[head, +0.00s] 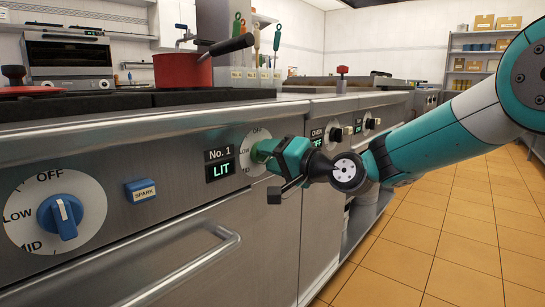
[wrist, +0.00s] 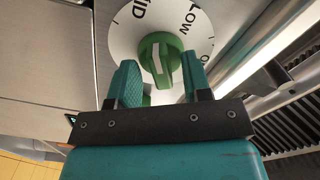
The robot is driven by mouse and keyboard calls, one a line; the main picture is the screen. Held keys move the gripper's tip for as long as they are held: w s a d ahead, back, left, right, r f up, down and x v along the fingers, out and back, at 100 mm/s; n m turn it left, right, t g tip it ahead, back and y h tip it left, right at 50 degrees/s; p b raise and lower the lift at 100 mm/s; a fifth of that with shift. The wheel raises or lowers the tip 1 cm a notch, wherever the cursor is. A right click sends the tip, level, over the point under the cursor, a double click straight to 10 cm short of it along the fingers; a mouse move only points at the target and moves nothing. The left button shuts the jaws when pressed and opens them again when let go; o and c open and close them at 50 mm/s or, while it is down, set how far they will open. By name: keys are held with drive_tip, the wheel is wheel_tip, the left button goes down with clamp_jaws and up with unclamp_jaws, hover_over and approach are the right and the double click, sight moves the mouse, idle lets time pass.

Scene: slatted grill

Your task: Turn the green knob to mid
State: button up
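The green knob (wrist: 160,58) sits on a white dial (wrist: 120,40) marked LOW and MID in the wrist view. A white stripe runs along the knob's face; I cannot tell surely which mark it points at. In the head view the knob (head: 263,150) is partly hidden by my gripper (head: 272,155), and OFF shows at the dial's top. In the wrist view my gripper (wrist: 160,68) is open, one finger on each side of the knob. Small gaps seem to show between fingers and knob; contact is unclear. The display (head: 220,164) beside it reads No. 1, LIT.
A blue knob (head: 66,217) and a blue SPARK button (head: 141,190) are on the same front panel to the left. An oven handle (head: 185,272) juts out below. Black knobs (head: 337,134) stand farther right. A red pot (head: 183,71) is on the stove top.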

drive_tip(key=v, duration=1.7)
drive_tip(key=shift+s+d+p, duration=0.2)
drive_tip(key=shift+p, duration=0.1)
